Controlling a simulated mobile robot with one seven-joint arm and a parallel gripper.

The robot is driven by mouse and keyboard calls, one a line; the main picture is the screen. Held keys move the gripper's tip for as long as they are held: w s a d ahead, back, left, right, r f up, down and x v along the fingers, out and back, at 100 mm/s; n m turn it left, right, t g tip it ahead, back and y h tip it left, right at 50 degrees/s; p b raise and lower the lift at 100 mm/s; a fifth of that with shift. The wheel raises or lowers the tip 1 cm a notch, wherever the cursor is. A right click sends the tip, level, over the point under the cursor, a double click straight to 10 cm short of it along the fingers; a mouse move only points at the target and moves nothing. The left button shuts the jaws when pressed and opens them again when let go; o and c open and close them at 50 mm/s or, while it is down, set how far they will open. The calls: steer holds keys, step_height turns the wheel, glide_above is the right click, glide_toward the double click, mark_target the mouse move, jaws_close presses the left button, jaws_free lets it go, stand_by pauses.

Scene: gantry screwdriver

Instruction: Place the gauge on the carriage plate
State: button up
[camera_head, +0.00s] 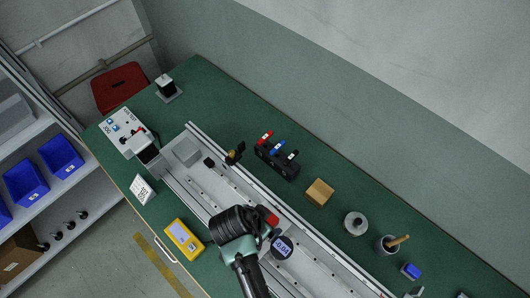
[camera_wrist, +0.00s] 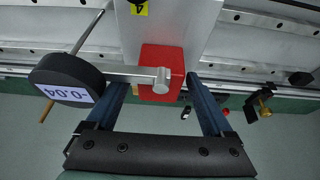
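The gauge is a black round dial (camera_head: 282,247) with a lit readout, joined by a metal rod to a red block (camera_head: 270,218). In the wrist view the dial (camera_wrist: 67,80) reads -0.04 and the red block (camera_wrist: 162,60) stands between the two blue fingers of my gripper (camera_wrist: 159,82). The right fingertip is close against the block and a thin gap shows at the left, so firm contact is unclear. A pale metal plate (camera_wrist: 190,28) with a yellow number 4 label lies behind the block; I cannot tell whether they touch. A grey square plate (camera_head: 187,151), possibly the carriage plate, sits up the rail.
The long metal rail (camera_head: 225,190) crosses the green table. A black rack of coloured-handled tools (camera_head: 276,160), a wooden block (camera_head: 319,192) and a round metal piece (camera_head: 355,225) stand behind it. A yellow meter (camera_head: 184,238) and a number card (camera_head: 143,189) stand in front.

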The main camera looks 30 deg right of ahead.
steer(key=v, duration=1.2)
steer(key=w+a+r+n+t+y, duration=0.1)
steer(key=w+r+n+t, duration=0.1)
steer(key=w+r+t, duration=0.4)
steer(key=w+a+r+n+t, duration=0.1)
steer(key=w+a+r+n, duration=0.1)
steer(key=w+r, duration=0.65)
steer(key=w+a+r+n+t+y, duration=0.1)
steer(key=w+r+n+t, duration=0.15)
steer(key=r, duration=0.65)
steer(key=w+r+n+t, duration=0.15)
steer(key=r+t, duration=0.25)
steer(key=r, duration=0.4)
steer(key=s+a+r+n+t+y, duration=0.1)
steer(key=s+r+n+t, duration=0.2)
steer(key=r, duration=1.2)
steer(key=s+a+r+n+t+y, duration=0.1)
steer(key=s+r+n+t, duration=0.2)
steer(key=s+r+t, duration=0.5)
step_height(320, 180, up, 8)
steer(key=shift+s+a+r+t, duration=0.2)
steer(key=shift+a+t, duration=0.15)
steer(key=shift+t, duration=0.3)
